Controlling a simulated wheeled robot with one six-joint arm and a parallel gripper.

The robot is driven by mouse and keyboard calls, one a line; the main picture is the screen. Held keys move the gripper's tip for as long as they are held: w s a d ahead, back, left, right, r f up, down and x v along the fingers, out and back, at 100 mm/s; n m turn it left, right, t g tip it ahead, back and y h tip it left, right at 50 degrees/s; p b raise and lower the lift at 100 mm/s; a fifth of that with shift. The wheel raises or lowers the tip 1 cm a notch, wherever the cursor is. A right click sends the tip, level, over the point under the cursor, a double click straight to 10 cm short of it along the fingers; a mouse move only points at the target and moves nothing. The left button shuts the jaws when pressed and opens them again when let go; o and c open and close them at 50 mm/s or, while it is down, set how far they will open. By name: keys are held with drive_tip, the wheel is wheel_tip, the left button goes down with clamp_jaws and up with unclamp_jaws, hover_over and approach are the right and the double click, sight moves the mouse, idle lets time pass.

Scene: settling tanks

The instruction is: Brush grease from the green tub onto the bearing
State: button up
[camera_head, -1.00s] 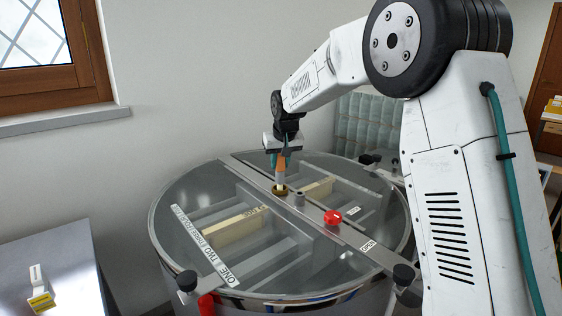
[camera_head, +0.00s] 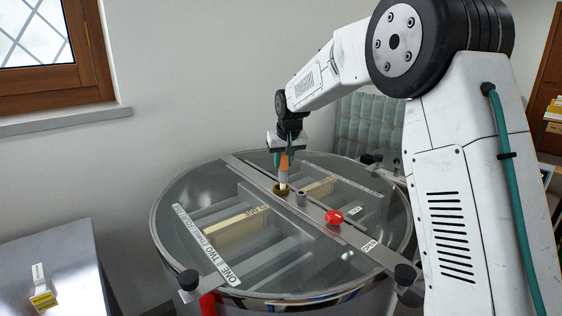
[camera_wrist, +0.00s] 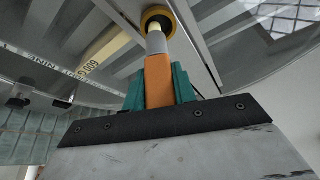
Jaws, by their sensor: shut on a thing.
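My gripper (camera_head: 286,160) is shut on the orange handle of a brush (camera_wrist: 158,80), between its teal fingers in the wrist view. The brush points down, and its pale tip meets a brass-coloured ring (camera_head: 281,190), which looks like the bearing, on the metal bar across the round tank. In the wrist view the tip lies at or inside the ring (camera_wrist: 158,18); how deep, I cannot tell. I do not see a green tub in any view.
The round tank (camera_head: 160,235) has a clear lid and a metal crossbar (camera_head: 345,232). A red knob (camera_head: 334,217) and a small grey post (camera_head: 301,198) stand on the bar near the ring. A grey table (camera_head: 75,260) at left holds a white and yellow item (camera_head: 42,290).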

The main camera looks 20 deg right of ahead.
drive_tip(key=shift+a, duration=0.1)
drive_tip(key=shift+s+a, duration=0.25)
drive_tip(key=shift+a, duration=0.3)
drive_tip(key=shift+w+d, duration=0.15)
drive_tip(key=shift+d, duration=0.2)
drive_tip(key=shift+w+d, duration=0.1)
drive_tip(key=shift+d, duration=0.2)
idle(0.4)
drive_tip(key=shift+s+a, duration=0.25)
drive_tip(key=shift+a, duration=0.45)
drive_tip(key=shift+d, duration=0.15)
drive_tip(key=shift+w+d, duration=0.25)
drive_tip(key=shift+d, duration=0.35)
